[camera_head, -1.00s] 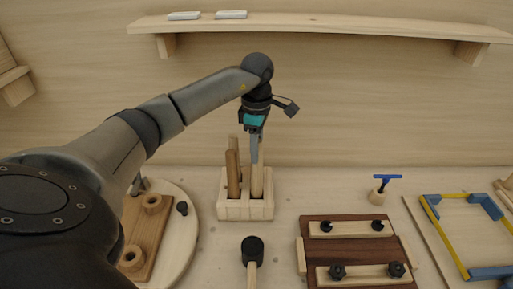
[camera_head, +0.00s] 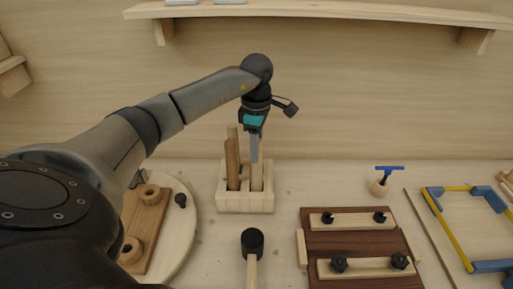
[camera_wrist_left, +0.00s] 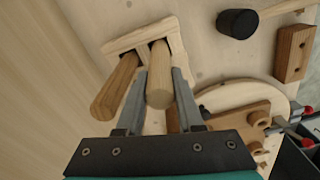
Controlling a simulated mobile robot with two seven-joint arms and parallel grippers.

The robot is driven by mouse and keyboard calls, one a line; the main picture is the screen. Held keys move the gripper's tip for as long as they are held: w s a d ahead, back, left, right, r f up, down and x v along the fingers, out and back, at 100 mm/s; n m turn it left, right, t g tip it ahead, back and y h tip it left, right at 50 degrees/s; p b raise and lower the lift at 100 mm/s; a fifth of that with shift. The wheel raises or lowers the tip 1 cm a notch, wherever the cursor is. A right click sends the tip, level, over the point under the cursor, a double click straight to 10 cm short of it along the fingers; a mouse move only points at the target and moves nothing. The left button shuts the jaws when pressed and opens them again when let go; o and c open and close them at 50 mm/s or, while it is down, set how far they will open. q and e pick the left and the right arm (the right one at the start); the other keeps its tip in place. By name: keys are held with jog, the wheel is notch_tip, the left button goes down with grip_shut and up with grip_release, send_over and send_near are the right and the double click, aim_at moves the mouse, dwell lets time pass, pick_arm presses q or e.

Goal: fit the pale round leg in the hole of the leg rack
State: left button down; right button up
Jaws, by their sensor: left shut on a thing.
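The leg rack (camera_head: 246,204) is a pale wooden block with slots, standing on the table near the wall. The pale round leg (camera_head: 257,178) stands upright in its right-hand opening. My left gripper (camera_head: 255,160) points down from above and is shut on the upper part of this leg. In the left wrist view, the pale leg (camera_wrist_left: 159,82) lies between the two grey fingers (camera_wrist_left: 160,88), its lower end at the rack (camera_wrist_left: 143,38). How deep it sits is hidden. A darker brown leg (camera_wrist_left: 115,88) stands in the neighbouring slot. My right gripper is not in view.
A black-headed mallet (camera_head: 252,243) lies in front of the rack. A round board with a brown holed plate (camera_head: 143,225) is at the left. A dark clamped panel (camera_head: 350,245) and a blue-handled tool (camera_head: 388,171) are at the right. A shelf (camera_head: 320,17) runs above.

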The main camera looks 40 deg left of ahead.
pick_arm(q)
jog(key=shift+f, duration=0.25)
jog(key=shift+c, duration=2.3)
grip_release()
notch_tip(320, 180, up, 15)
